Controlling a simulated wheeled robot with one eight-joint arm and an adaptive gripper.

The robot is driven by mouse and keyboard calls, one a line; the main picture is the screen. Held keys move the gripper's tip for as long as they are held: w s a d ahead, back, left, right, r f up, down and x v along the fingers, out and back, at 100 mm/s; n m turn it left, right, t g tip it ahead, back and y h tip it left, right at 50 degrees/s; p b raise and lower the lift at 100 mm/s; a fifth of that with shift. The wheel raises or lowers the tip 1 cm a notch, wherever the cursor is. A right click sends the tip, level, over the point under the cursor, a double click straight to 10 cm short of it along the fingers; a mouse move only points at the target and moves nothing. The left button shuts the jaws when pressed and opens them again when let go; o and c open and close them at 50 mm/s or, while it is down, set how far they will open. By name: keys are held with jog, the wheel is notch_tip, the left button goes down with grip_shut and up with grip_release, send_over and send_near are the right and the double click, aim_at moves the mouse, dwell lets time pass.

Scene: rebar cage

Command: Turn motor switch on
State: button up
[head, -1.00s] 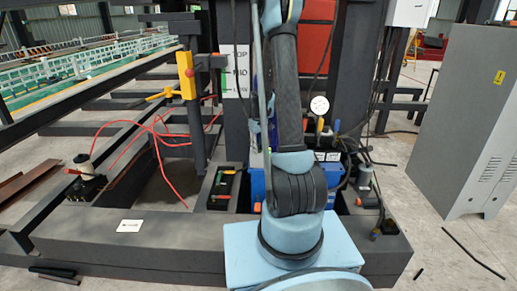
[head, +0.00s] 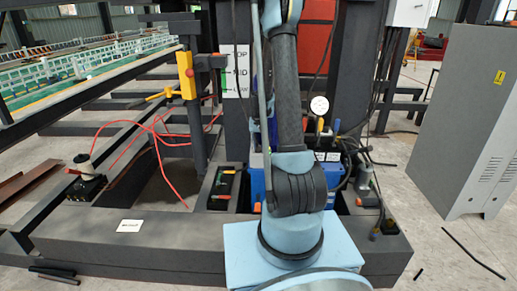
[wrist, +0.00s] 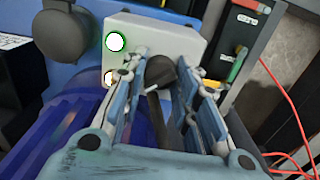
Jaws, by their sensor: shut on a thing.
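In the wrist view a light grey switch box (wrist: 183,38) carries a dark rotary knob (wrist: 160,70), which I take for the motor switch. The two fingers of my gripper (wrist: 171,76) stand on either side of the knob and are shut on it. A small white mark shows near the knob's lower edge. The fingers hide part of the box face. A white round button with a green rim (wrist: 115,42) sits on the box left of the fingers. A second round button (wrist: 110,77) is below it, partly covered. In the head view my arm hides the gripper and the knob.
A large dark round part (wrist: 62,33) stands left of the box. Red cables (wrist: 293,120) hang at the right in the wrist view. In the head view a grey cabinet (head: 470,120) stands at the right, and a yellow-handled post (head: 187,75) at the left.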

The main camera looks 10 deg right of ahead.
jog(key=shift+w, duration=0.1)
dwell(0.3)
jog(key=o, duration=1.1)
jog(key=shift+r, duration=0.1)
notch_tip(320, 180, up, 12)
jog(key=shift+f, duration=0.15)
